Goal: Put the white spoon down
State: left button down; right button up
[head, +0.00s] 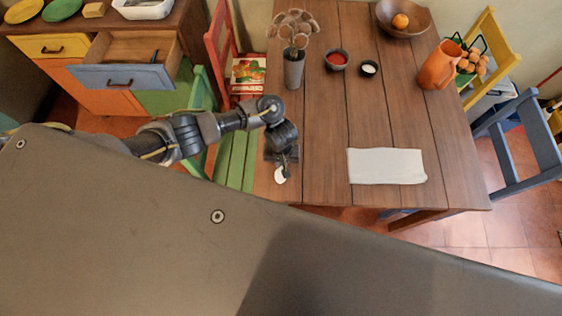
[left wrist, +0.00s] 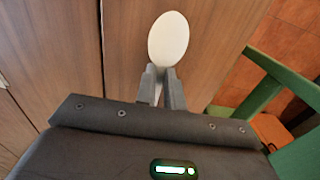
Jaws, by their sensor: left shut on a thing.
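The white spoon (left wrist: 168,40) shows in the left wrist view with its pale oval end beyond the fingertips. In the head view the spoon (head: 280,175) is a small white patch under my left gripper (head: 285,165), over the left front part of the wooden table (head: 320,120). I cannot tell whether the spoon touches the table top. My right gripper is not in view.
A white cloth (head: 387,166) lies at the table's front. A grey vase (head: 293,70), a red-filled bowl (head: 336,60), a small dark bowl (head: 369,68), an orange pitcher (head: 439,66) and a wooden fruit bowl (head: 403,18) stand farther back. The table's middle is clear. A green chair (head: 236,158) stands left.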

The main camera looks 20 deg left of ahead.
aim_at(281, 164)
pick_arm(q)
jog(key=shift+f, duration=0.15)
jog(key=c, duration=1.5)
grip_release()
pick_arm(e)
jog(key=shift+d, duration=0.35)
pick_arm(q)
notch_tip(281, 164, up, 12)
jog(key=p, duration=0.5)
jog(key=shift+r, duration=0.2)
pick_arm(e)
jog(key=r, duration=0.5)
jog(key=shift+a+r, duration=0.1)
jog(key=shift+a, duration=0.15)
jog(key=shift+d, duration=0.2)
